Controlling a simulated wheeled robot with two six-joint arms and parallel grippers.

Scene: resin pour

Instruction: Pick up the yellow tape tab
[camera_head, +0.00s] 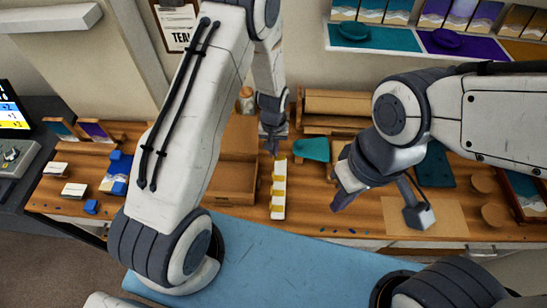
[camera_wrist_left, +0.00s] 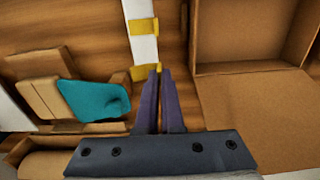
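Yellow tape tabs (camera_head: 278,191) sit along an upright-running white strip (camera_head: 279,204) on the wooden bench. In the left wrist view, one yellow tab (camera_wrist_left: 144,26) crosses the strip farther up, and another yellow tab (camera_wrist_left: 144,73) lies beside my fingertips. My left gripper (camera_head: 272,148) points down near the far end of the strip. In the left wrist view its fingers (camera_wrist_left: 160,72) are close together with a narrow gap, and I see no tab held. My right gripper (camera_head: 340,201) hangs over the bench right of the strip; its finger gap is not clear.
An open cardboard box (camera_head: 233,183) stands left of the strip. A teal piece (camera_head: 311,149) lies to its right, with cardboard pieces near it. A grey block-shaped tool (camera_head: 418,214) is by a brown sheet (camera_head: 447,219). Blue blocks (camera_head: 119,187) lie at left.

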